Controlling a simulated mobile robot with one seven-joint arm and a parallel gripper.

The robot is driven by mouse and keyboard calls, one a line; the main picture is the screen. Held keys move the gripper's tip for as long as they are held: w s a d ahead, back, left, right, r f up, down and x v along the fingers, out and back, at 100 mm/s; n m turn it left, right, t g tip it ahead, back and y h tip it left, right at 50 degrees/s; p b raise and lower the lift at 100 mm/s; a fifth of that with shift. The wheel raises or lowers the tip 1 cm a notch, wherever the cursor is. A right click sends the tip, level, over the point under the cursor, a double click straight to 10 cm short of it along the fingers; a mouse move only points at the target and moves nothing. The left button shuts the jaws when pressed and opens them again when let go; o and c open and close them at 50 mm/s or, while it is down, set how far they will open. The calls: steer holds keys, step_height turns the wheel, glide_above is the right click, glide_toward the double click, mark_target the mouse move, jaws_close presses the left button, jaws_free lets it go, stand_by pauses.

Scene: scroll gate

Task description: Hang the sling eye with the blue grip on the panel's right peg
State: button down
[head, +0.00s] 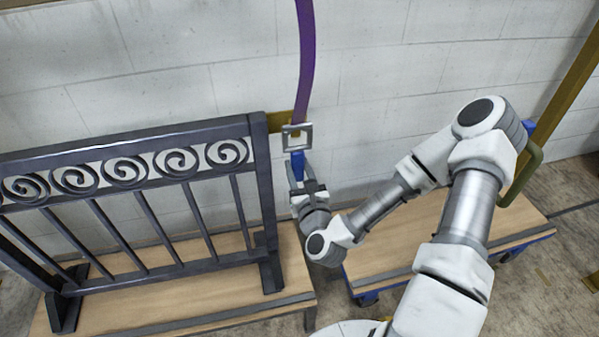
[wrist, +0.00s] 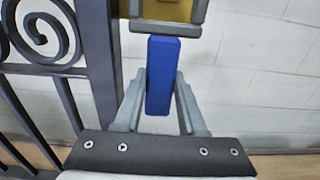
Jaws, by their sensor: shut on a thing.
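The dark scroll panel (head: 258,165) stands upright at the left in the head view. Its right post also shows in the wrist view (wrist: 100,60). A purple sling (head: 306,60) hangs down to a square grey metal eye (head: 297,137), just right of the panel's top right corner. The blue grip (wrist: 162,75) is below the eye, and my gripper (head: 297,170) is shut on it. A yellow-brown piece (head: 280,124) shows beside the post and behind the eye. I cannot tell whether it is the right peg or whether the eye touches it.
The panel stands on a wood-topped bench (head: 200,300). A second wood-topped cart (head: 400,245) with a blue frame stands to the right, partly behind my arm. A white block wall (head: 380,60) is behind. A yellow post (head: 570,90) slants at the right edge.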

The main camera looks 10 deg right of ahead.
steer(key=shift+w, duration=1.95)
steer(key=shift+w+f+b, duration=0.4)
steer(key=shift+w+f, duration=0.25)
steer(key=shift+w, duration=0.1)
steer(key=shift+c, duration=0.8)
jaws_free()
steer(key=shift+f, duration=0.1)
step_height(320, 180, down, 11)
steer(key=b, duration=0.9)
steer(key=shift+f+b, duration=0.2)
steer(key=shift+b, duration=0.15)
